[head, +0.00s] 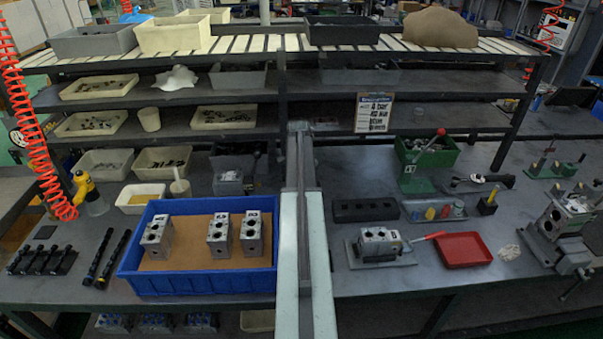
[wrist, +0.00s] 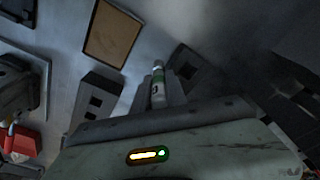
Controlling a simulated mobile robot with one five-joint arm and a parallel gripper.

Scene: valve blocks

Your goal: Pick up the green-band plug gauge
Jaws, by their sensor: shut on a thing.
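In the wrist view, my gripper (wrist: 159,88) is shut on a slim, pale grey plug gauge (wrist: 158,94) with a green band near its far end and a small dark mark. The gauge stands out between the two grey fingers. Its lower part is hidden by the gripper body. In the head view my arm runs up the middle of the picture, and I cannot make out the gripper or the held gauge there.
A blue tray (head: 126,262) holding metal valve blocks is left of my arm. Right are a black block (head: 366,210), a valve block (head: 380,243) on a plate and a red tray (head: 465,250). Black rods (head: 112,258) lie far left. Shelves with bins stand behind.

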